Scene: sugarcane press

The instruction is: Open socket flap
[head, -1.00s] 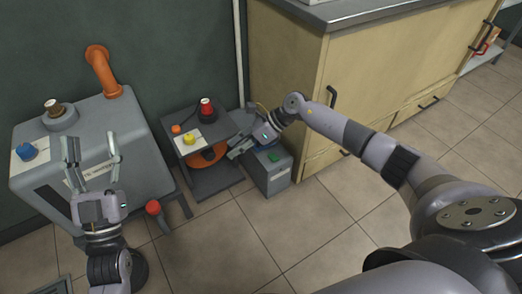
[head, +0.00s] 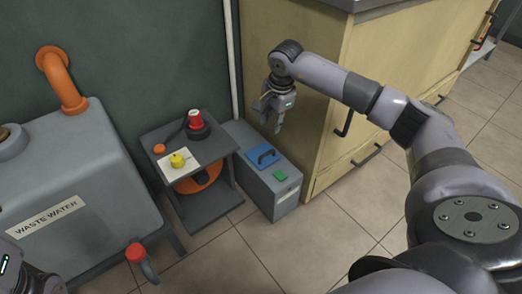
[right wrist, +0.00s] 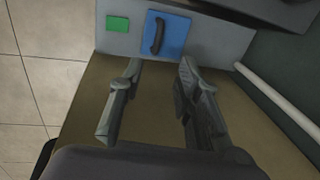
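The socket flap is a blue plate (head: 264,154) with a dark handle (head: 268,157), closed flat on top of a grey box (head: 284,200) on the floor. The flap also shows at the top of the right wrist view (right wrist: 172,42), with its handle (right wrist: 156,36). My right gripper (head: 270,116) is open and empty, above and behind the flap beside the cabinet. In the right wrist view its spread fingers (right wrist: 158,78) point toward the box, apart from the handle.
A small grey stand (head: 215,203) with a red-topped part (head: 194,120) and yellow knob (head: 178,159) is left of the box. The wooden cabinet (head: 305,130) is close on the right; a white pipe (head: 232,60) runs behind.

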